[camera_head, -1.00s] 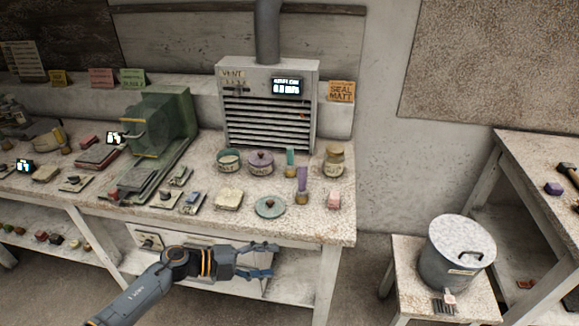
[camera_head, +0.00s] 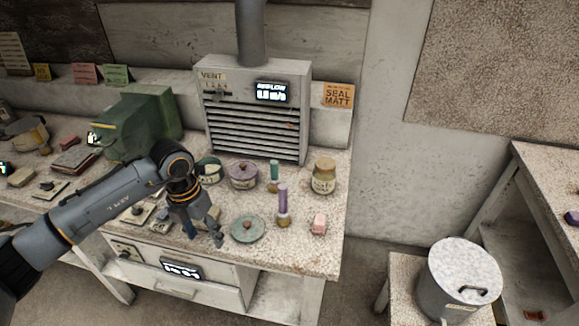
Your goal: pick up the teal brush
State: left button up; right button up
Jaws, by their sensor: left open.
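The teal brush (camera_head: 274,172) stands upright on the worktable, handle up, between the purple lidded pot and the tan jar. The purple brush (camera_head: 283,200) stands just in front of it. My left gripper (camera_head: 205,236) is open and empty, pointing down over the table's front part. It is left of the teal lid and well to the left and front of the teal brush. My right gripper is not in view.
A purple lidded pot (camera_head: 243,175), a teal pot (camera_head: 209,171), a tan jar (camera_head: 323,177), a teal lid (camera_head: 248,228) and a pink block (camera_head: 319,224) surround the brushes. The vent unit (camera_head: 255,110) stands behind. A metal bucket (camera_head: 457,280) stands on a stool at right.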

aim_at(274, 179)
jog(key=i+l, duration=0.75)
jog(key=i, duration=0.05)
